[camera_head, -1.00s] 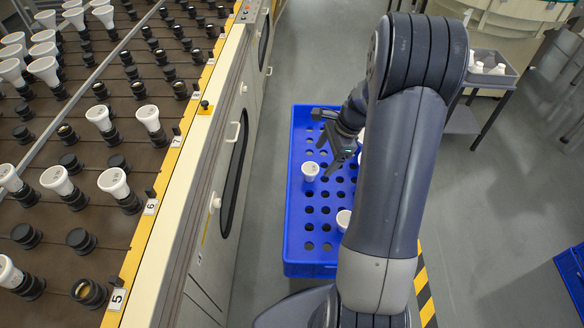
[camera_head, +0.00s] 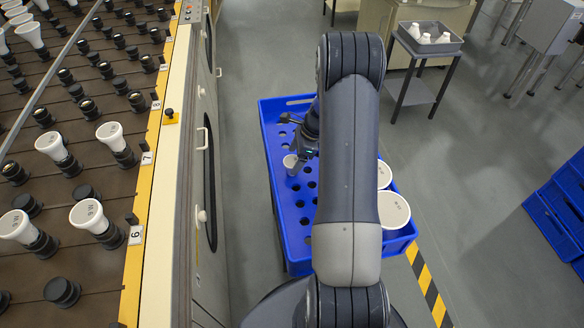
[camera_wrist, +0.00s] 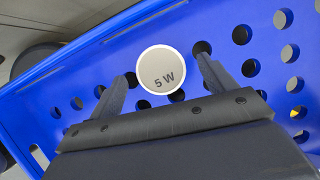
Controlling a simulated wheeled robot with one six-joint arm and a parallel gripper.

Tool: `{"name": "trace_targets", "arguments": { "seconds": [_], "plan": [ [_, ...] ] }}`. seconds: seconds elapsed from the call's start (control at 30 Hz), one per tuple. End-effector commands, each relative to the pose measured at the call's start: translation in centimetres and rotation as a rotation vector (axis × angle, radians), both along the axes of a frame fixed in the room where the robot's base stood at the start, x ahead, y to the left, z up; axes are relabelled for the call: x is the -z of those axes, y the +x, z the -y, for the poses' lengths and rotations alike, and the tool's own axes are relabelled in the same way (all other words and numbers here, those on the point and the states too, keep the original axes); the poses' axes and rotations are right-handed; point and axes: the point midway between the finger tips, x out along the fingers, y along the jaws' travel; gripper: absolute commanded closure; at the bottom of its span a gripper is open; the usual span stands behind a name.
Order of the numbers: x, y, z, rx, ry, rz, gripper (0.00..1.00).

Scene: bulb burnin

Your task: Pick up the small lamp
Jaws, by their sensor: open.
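The small lamp (camera_head: 291,166) stands in a hole of the blue perforated crate, left of my arm in the head view. In the wrist view its round pale face (camera_wrist: 161,63) reads "5 W". My gripper (camera_wrist: 163,72) is open, with one finger on each side of the lamp's face. I cannot tell whether the fingers touch it. In the head view my gripper (camera_head: 303,151) is just beside and above the lamp, partly hidden by my arm.
The blue crate (camera_head: 284,104) also holds larger white lamps (camera_head: 393,210) at right, partly behind my arm. A rack of sockets with lamps (camera_head: 85,150) runs along the left. A grey bin (camera_head: 430,39) with white lamps stands on a small table behind.

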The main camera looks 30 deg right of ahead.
Motion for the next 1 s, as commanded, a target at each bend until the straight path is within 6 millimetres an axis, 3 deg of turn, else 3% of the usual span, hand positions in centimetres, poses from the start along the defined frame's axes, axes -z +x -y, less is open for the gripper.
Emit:
{"name": "trace_targets", "arguments": {
  "seconds": [0.3, 0.57, 1.0],
  "plan": [
    [4.3, 0.5, -1.3, -0.002, 0.001, -0.001, 0.21],
    [4.5, 0.7, -1.4, -0.001, -0.001, 0.001, 0.21],
    [4.5, 0.6, -1.3, -0.001, 0.0, 0.0, 0.57]
  ]
}}
